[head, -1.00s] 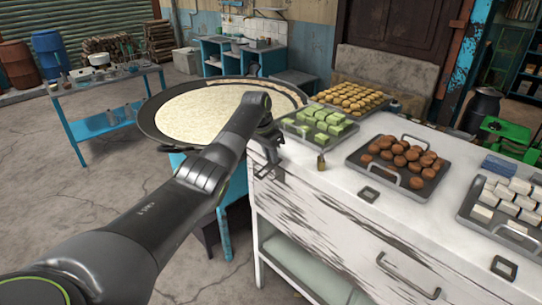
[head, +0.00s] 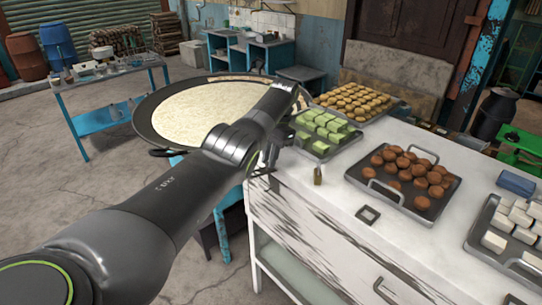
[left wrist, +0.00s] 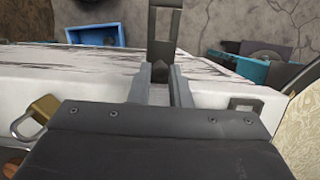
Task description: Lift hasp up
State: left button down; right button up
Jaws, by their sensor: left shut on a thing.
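The hasp (left wrist: 163,38) is a grey metal strap with a pointed end, seen at the top middle of the left wrist view. My left gripper (left wrist: 160,82) has its two fingers on either side of the pointed end and is shut on it, at the edge of the white cabinet. In the head view my left gripper (head: 265,163) is at the cabinet's far left corner, mostly hidden by my own arm. My right gripper is out of view.
The white cabinet top (head: 330,205) carries trays of green blocks (head: 322,130), brown balls (head: 412,172), yellow pieces (head: 362,97) and white cubes (head: 512,225). A large round pan (head: 210,105) stands close behind my left arm. Open floor lies at left.

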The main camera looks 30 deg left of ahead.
pick_arm(q)
jog(key=shift+f, duration=0.2)
jog(key=c, duration=1.5)
grip_release()
jog(key=shift+o, duration=0.8)
jog(key=shift+r, duration=0.1)
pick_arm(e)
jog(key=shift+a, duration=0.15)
